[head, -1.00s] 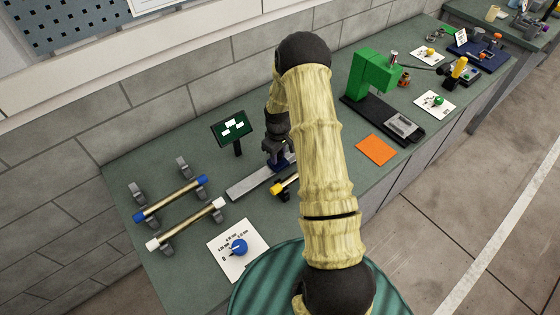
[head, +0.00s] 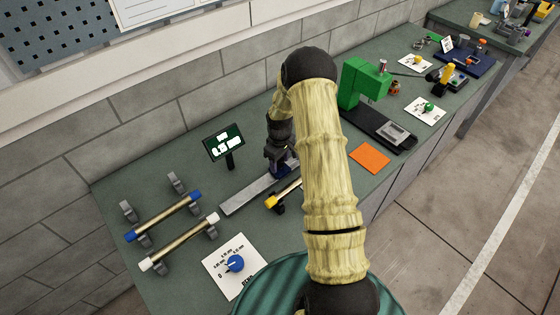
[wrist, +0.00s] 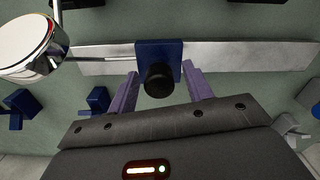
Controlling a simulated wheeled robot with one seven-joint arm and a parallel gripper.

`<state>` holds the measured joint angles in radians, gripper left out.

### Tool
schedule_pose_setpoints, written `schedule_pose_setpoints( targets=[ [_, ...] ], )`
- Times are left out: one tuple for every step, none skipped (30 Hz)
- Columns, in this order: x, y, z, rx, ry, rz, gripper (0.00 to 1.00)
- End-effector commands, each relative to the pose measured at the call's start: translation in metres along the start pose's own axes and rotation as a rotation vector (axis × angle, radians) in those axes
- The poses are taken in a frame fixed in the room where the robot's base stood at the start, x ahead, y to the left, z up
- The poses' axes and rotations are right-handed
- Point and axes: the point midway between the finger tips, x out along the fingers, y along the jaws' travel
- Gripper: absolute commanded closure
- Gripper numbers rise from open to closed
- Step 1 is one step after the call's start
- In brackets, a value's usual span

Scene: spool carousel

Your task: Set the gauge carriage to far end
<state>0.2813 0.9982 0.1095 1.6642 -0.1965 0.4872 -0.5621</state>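The gauge carriage (wrist: 171,59) is a blue block with a black knob, on a flat silver rail (wrist: 245,56) in the wrist view. In the head view, the rail's left stretch (head: 247,194) is bare, and its right end is hidden behind my arm. My gripper (wrist: 160,82) has its two purple fingers on either side of the carriage, apparently touching both sides. In the head view my gripper (head: 281,158) is over the blue carriage (head: 288,169). A small dark display (head: 224,143) with lit white marks stands behind the rail.
A round silver piece (wrist: 28,45) with a thin rod is beside the carriage. A yellow-and-black part (head: 271,202) is in front of the rail. Two rods (head: 165,215) on grey stands lie left, near a blue dial card (head: 235,264). An orange pad (head: 370,158) and green machine (head: 362,82) are right.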

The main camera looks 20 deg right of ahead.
Motion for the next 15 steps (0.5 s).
schedule_pose_setpoints(
  targets=[
    [0.000,0.000,0.001,0.001,-0.001,0.000,0.50],
    [0.000,0.000,0.001,0.001,-0.001,-0.001,0.50],
    [0.001,0.000,0.001,0.001,-0.001,-0.001,0.50],
    [0.001,0.000,0.001,0.001,-0.001,-0.001,0.50],
    [0.001,0.000,0.001,0.001,-0.001,-0.001,0.50],
    [0.000,0.000,0.001,0.002,-0.001,-0.001,0.50],
    [0.000,0.000,0.001,0.002,-0.001,-0.001,0.50],
    [-0.001,0.000,0.001,0.002,-0.001,0.000,0.50],
    [-0.003,0.001,0.001,0.002,0.000,0.000,0.50],
    [-0.005,0.001,0.000,0.002,0.000,0.001,0.50],
    [-0.007,0.001,0.000,0.002,0.000,0.001,0.50],
    [-0.011,0.001,0.000,0.002,0.000,0.000,0.50],
    [-0.014,0.001,0.000,0.002,0.000,0.001,0.50],
    [-0.018,0.001,0.000,0.001,0.001,0.001,0.50],
    [-0.023,0.001,0.000,0.001,0.001,0.001,0.50]
  ],
)
